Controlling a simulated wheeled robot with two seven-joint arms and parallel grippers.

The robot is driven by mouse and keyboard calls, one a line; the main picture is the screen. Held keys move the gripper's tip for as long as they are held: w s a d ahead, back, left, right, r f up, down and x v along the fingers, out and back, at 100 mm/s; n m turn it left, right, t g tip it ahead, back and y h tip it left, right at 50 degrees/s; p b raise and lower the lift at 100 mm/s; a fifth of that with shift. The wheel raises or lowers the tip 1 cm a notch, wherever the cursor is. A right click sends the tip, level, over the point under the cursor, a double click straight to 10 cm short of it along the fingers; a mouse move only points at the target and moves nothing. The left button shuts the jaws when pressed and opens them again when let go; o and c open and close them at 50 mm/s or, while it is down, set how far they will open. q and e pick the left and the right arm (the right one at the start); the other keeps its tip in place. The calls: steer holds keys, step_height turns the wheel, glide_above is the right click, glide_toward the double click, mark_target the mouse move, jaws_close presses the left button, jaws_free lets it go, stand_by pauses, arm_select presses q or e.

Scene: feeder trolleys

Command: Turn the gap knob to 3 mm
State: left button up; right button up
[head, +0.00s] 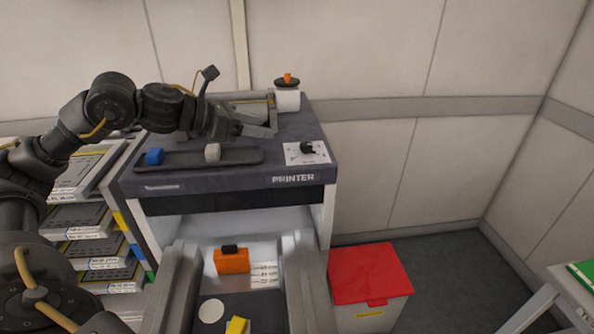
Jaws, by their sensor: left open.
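The gap knob (307,147) is a small black knob on a white dial plate (293,156) on the printer's dark top, near its right front corner. The dial's marks are too small to read, so I cannot tell its setting. My left gripper (272,126) is open over the printer top, left of and behind the knob. Its fingers point right and are apart from the knob, with nothing seen between them. My right gripper is not in view.
A white jar (287,98) with a black and orange top stands behind the knob. A red-lidded bin (370,273) is at lower right; open floor lies beyond it.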

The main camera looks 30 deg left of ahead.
mark_target(303, 145)
arm_select(q)
step_height(303, 145, down, 3)
steer(key=shift+w+b, duration=0.15)
steer(key=shift+b, duration=0.5)
steer(key=shift+d+r, duration=0.1)
steer(key=shift+w+d+p, duration=0.2)
steer(key=shift+w+p, duration=0.05)
steer(key=shift+p, duration=0.05)
steer(key=p+x, duration=0.2)
steer(key=x, duration=0.6)
steer(key=shift+w+d+f, duration=0.1)
steer(key=shift+w+f, duration=0.15)
steer(key=shift+w+d+f, duration=0.3)
steer(key=shift+w+f, duration=0.05)
steer(key=shift+w, duration=0.15)
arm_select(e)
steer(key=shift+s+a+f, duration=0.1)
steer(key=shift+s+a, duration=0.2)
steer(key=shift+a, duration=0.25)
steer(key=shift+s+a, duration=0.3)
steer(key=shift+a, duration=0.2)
arm_select(q)
steer(key=shift+c, duration=0.2)
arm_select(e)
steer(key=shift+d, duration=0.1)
arm_select(q)
steer(key=c, duration=0.9)
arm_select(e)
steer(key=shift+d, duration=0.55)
